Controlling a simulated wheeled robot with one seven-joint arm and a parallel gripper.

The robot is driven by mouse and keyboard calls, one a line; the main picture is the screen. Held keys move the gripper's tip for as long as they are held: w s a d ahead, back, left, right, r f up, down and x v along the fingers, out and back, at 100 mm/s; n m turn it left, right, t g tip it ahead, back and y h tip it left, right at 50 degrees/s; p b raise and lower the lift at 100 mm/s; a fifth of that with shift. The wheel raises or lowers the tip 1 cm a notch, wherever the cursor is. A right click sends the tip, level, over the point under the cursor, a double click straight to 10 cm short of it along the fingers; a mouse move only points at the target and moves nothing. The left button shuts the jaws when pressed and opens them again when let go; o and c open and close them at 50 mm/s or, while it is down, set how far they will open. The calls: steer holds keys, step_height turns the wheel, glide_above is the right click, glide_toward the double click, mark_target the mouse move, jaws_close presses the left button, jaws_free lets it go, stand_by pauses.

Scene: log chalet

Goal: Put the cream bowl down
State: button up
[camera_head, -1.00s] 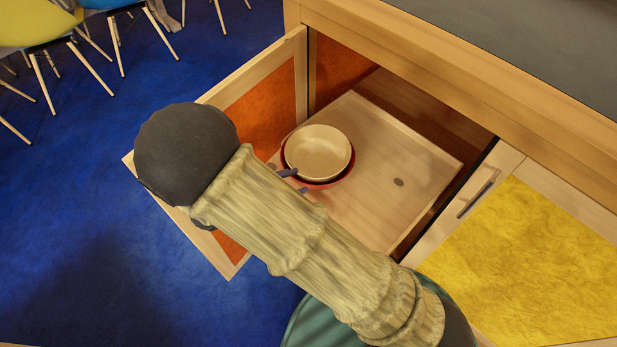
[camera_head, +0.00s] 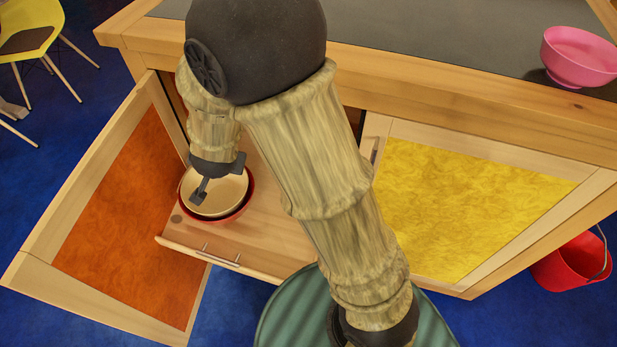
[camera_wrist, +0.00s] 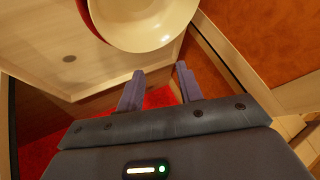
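The cream bowl (camera_head: 226,194) sits nested in a red bowl (camera_head: 247,203) on a pulled-out wooden drawer or shelf (camera_head: 275,245). My gripper (camera_head: 201,192) is over the cream bowl in the head view, pointing down, with part of it hidden by my wrist. In the wrist view my gripper (camera_wrist: 160,76) shows two fingers spread apart with nothing between them. The cream bowl (camera_wrist: 147,22) is just beyond the fingertips there, cut by the top edge, and appears apart from them. A sliver of the red bowl (camera_wrist: 83,10) shows beside it.
An open door with an orange panel (camera_head: 125,220) stands left of the drawer. A yellow-panelled door (camera_head: 460,205) is on the right. A grey worktop (camera_head: 440,35) overhangs above, with a pink bowl (camera_head: 580,58) on it. A red bucket (camera_head: 572,265) stands on the floor at right.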

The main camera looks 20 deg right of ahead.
steer(key=s+d+r+n+g, duration=0.2)
steer(key=s+d+n+g, duration=0.3)
steer(key=s+d, duration=0.9)
steer(key=d, duration=0.2)
steer(key=shift+s+d+r+n, duration=0.15)
steer(key=shift+d+r+n, duration=0.15)
steer(key=shift+r, duration=0.05)
steer(key=w+p+v, duration=0.2)
steer(key=p+v, duration=0.8)
steer(key=w+r+p+v, duration=0.1)
steer(key=w+p+v, duration=0.2)
steer(key=p+v, duration=0.7)
steer(key=shift+a+r+p, duration=0.15)
steer(key=shift+r+p, duration=0.15)
steer(key=shift+p, duration=0.2)
steer(key=shift+s, duration=0.1)
